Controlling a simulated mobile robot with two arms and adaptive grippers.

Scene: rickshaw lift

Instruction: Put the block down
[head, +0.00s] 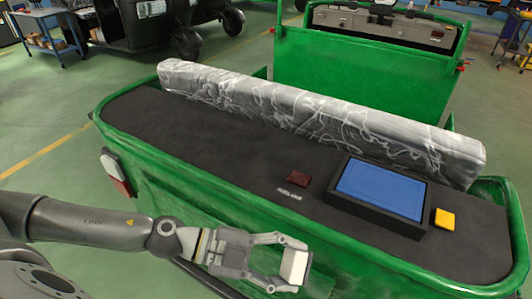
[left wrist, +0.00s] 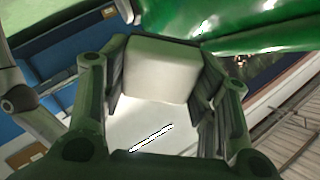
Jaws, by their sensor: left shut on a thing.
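A white block (head: 294,266) is held between the fingers of my left gripper (head: 290,268), which is shut on it. The block is in front of the green side wall of the rickshaw, on the near side of it. The left wrist view also shows the block (left wrist: 162,68) between both finger pads of the left gripper (left wrist: 160,85). A black tray with a blue inside (head: 430,190) sits on the dark bed (head: 215,135), to the right of and beyond the gripper. My right gripper is not seen.
A dark red block (head: 299,178) lies left of the tray and a yellow block (head: 445,219) lies right of it. A long wrapped grey roll (head: 320,115) lies along the far side of the bed. The green rim (head: 190,175) rises between gripper and bed. The bed's left part is bare.

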